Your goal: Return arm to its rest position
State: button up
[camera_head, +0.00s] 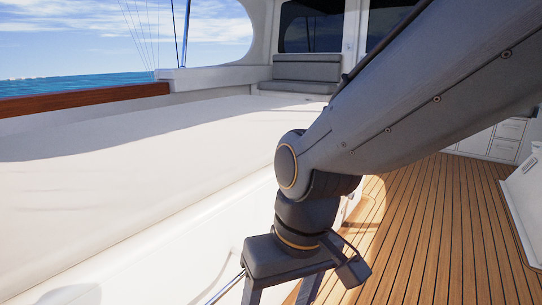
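My dark grey arm (420,90) comes in from the upper right and reaches down to the middle of the head view. Its wrist joint, with a thin gold ring, sits near the centre. My gripper (283,298) hangs below it at the bottom edge. Two finger parts spread apart there, but the fingertips are cut off by the frame. I cannot tell whether anything is between them. No engine hatch can be made out.
A long white surface (130,185) fills the left, close to my gripper. A thin metal rod (226,288) shows beside the gripper. The wooden deck (430,220) is clear at the right. A grey cushioned seat (305,70), white drawers (507,130) and a white panel (525,195) stand farther off.

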jog(key=s+a+r+n, duration=0.1)
jog(key=s+a, duration=0.1)
jog(key=s, duration=0.2)
jog(key=d+r+m+h+p, duration=0.1)
jog(key=d+r+m+p, duration=0.2)
jog(key=d+r+p, duration=0.7)
jog(key=d+r+m+h+p, duration=0.1)
jog(key=d+r+m+p, duration=0.2)
jog(key=d+r+p, duration=0.7)
notch_tip(320, 180, up, 6)
jog(key=p, duration=1.5)
jog(key=shift+w+d+r+g, duration=0.15)
jog(key=shift+w+g, duration=0.1)
jog(key=shift+g, duration=0.05)
